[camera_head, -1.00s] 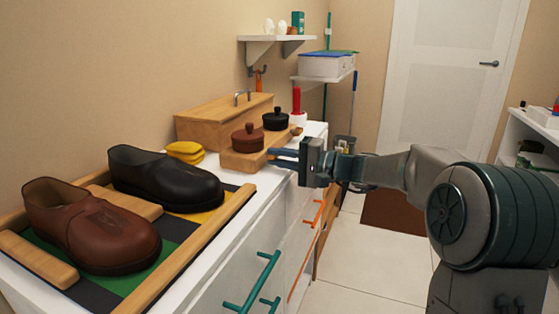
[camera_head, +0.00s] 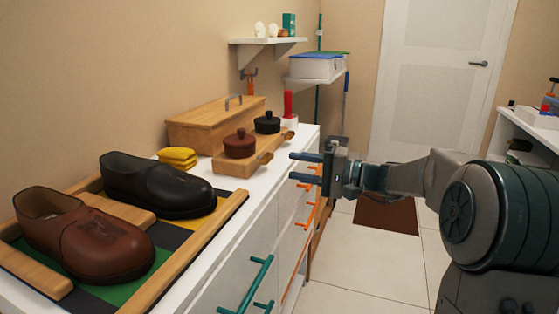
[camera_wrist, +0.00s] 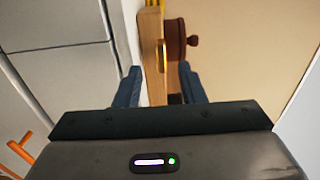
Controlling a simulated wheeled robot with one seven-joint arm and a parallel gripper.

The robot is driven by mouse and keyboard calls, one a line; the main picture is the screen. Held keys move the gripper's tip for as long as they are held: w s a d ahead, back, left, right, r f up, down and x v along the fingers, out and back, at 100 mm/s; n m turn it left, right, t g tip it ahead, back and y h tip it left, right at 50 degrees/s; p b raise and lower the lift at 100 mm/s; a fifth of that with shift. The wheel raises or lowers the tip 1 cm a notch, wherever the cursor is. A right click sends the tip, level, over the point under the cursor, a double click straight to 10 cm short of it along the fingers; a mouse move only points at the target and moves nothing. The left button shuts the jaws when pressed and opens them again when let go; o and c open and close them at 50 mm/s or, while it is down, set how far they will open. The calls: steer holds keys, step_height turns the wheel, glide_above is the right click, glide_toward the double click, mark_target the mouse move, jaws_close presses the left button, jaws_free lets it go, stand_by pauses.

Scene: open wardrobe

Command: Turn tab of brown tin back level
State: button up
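The brown tin (camera_head: 241,145), a lidded round pot with a knob, stands on a wooden block (camera_head: 223,163) on the white cabinet. Its wooden tab (camera_head: 266,158) is on the block's front face. In the wrist view the tab (camera_wrist: 161,55) lies lengthwise along the block's edge, so it looks about level. The brown tin (camera_wrist: 175,40) is beside it there. My gripper (camera_head: 292,166) is open and empty, in front of the block and apart from the tab. In the wrist view the tab shows ahead between the fingertips (camera_wrist: 160,69).
A black tin (camera_head: 267,123) with its own tab (camera_head: 290,141) stands farther along the block. A wooden box (camera_head: 216,122) is behind, with yellow cloths (camera_head: 177,158) beside it. Shoes sit on a tray at left. Drawer handles (camera_head: 248,288) stick out below.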

steer(key=v, duration=0.6)
steer(key=shift+d+p, duration=0.2)
steer(key=shift+p, duration=0.2)
steer(key=shift+s, duration=0.1)
steer(key=s+a+r+n+g+h+p, duration=0.1)
steer(key=s+a+r+g+h+p, duration=0.1)
steer(key=s+h+p, duration=0.4)
steer(key=s+a+r+g+h+p, duration=0.3)
steer(key=s+p, duration=0.6)
steer(key=s, duration=0.1)
steer(key=s+d+r+n+t+h+p, duration=0.1)
steer(key=s+d+r+n+h+p, duration=0.1)
steer(key=s+d+r+h+p, duration=0.5)
steer(key=s+d+h+p, duration=0.1)
steer(key=s+d+p, duration=0.1)
steer(key=s+p, duration=0.2)
steer(key=shift+s+d+r+n+t+p, duration=0.25)
steer(key=shift+r+n+t+p, duration=0.1)
steer(key=shift+p, duration=0.85)
